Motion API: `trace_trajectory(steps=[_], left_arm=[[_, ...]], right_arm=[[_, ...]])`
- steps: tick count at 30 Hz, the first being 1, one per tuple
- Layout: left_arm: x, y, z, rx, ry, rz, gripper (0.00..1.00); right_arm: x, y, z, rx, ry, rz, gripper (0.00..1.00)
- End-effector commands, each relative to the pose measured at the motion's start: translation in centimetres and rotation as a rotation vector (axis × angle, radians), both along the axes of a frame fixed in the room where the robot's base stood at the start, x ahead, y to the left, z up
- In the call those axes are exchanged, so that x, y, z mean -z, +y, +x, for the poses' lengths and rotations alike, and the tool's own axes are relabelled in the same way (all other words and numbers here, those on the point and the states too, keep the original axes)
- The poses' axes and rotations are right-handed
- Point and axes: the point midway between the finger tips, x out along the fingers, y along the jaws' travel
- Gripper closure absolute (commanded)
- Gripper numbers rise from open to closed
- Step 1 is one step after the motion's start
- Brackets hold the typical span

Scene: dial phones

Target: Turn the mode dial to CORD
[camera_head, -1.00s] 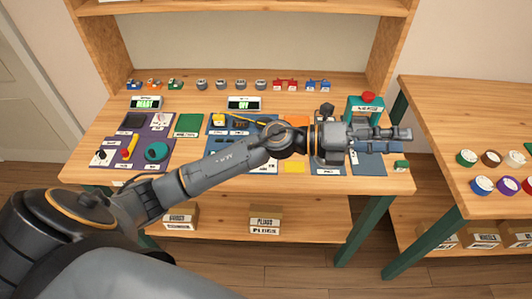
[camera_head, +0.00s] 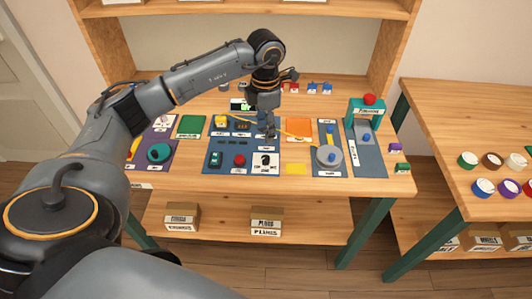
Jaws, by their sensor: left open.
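A white square plate with a small dark knob (camera_head: 265,160) sits at the front right of the blue middle panel (camera_head: 228,142). It looks like the mode dial, but its lettering and pointer are too small to read. My left gripper (camera_head: 268,133) points down over the back right of this panel, just behind the dial plate in the picture. It is open and holds nothing that I can see. I cannot tell its height above the panel. My right gripper is out of view.
A red button (camera_head: 239,160) stands left of the dial. A grey round dial (camera_head: 329,157) and a teal press-like stand (camera_head: 366,108) are to the right.

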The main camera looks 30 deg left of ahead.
Motion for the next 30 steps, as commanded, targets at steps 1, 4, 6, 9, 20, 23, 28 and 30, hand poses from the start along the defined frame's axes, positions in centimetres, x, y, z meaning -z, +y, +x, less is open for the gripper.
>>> trace_trajectory(steps=[1,4,6,9,20,23,28,30], left_arm=[[1.0,0.0,-0.1,0.0,0.006,0.001,0.52],[3.2,0.0,-0.2,0.0,0.007,0.0,0.52],[4.7,-0.1,-0.2,-0.001,0.006,-0.002,0.52],[6.8,-0.1,-0.1,0.0,0.005,-0.002,0.52],[10.9,-0.1,0.0,0.002,0.0,-0.004,0.52],[11.1,-0.1,0.0,0.002,-0.001,-0.003,0.52],[11.1,-0.1,0.0,0.001,-0.001,-0.003,0.52],[11.1,-0.1,0.0,0.001,-0.001,-0.003,0.6]], right_arm=[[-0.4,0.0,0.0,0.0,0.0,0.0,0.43],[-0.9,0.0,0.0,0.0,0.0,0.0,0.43],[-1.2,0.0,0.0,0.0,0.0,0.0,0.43],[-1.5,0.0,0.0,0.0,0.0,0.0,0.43],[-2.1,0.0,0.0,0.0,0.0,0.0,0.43],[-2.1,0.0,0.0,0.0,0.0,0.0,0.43],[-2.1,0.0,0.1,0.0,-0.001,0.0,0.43],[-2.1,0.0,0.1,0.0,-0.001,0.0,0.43]])
